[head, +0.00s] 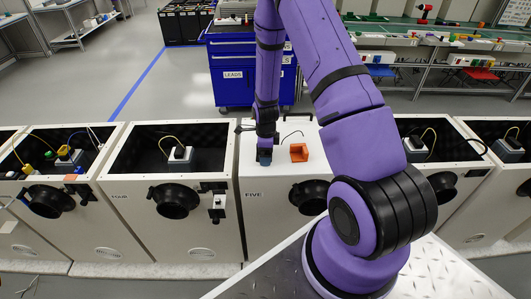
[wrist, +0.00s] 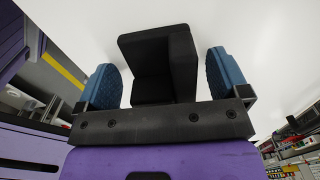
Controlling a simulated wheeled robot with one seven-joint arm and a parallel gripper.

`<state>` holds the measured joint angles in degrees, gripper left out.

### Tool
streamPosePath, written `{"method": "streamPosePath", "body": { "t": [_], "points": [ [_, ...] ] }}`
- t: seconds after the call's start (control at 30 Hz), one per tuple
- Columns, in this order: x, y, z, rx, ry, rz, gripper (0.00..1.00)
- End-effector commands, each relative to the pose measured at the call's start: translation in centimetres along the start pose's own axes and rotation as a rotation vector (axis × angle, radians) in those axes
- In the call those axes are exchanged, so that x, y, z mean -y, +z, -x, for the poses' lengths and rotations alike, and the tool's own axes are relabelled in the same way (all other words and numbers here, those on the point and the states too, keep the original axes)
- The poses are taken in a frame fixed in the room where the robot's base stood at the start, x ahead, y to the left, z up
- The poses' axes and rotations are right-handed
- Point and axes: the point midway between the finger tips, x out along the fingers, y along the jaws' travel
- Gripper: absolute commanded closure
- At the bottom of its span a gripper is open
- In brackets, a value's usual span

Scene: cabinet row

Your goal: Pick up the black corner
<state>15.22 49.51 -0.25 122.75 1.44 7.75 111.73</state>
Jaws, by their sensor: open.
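The black corner (wrist: 158,55) is a dark angled block on a white surface in the wrist view. It sits between the two blue finger pads of my gripper (wrist: 165,80). Gaps show between the block and both pads, so the gripper is open around it and not shut on it. In the head view my gripper (head: 265,154) points down at the white top of the cabinet marked FIVE (head: 280,178). I cannot make out the black corner there; the gripper seems to hide it.
An orange corner piece (head: 299,152) stands just right of my gripper on the same cabinet top. Open cabinets with dark insides (head: 150,150) flank both sides. A blue tool cart (head: 232,75) stands behind.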

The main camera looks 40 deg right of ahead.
Motion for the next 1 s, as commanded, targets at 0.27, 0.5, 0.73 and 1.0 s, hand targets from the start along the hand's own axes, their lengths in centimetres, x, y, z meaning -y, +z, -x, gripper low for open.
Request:
{"method": "streamPosePath", "body": {
  "t": [0.27, 0.5, 0.73, 1.0],
  "points": [
    [0.0, 0.0, -0.13, 0.0, 0.0, 0.0, 0.13],
    [0.0, -0.01, -0.12, 0.0, 0.0, 0.0, 0.59],
    [0.01, -0.01, -0.1, 0.0, 0.0, 0.0, 0.59],
    [0.5, -0.24, 0.8, 0.0, -0.002, 0.001, 0.59]
  ]
}}
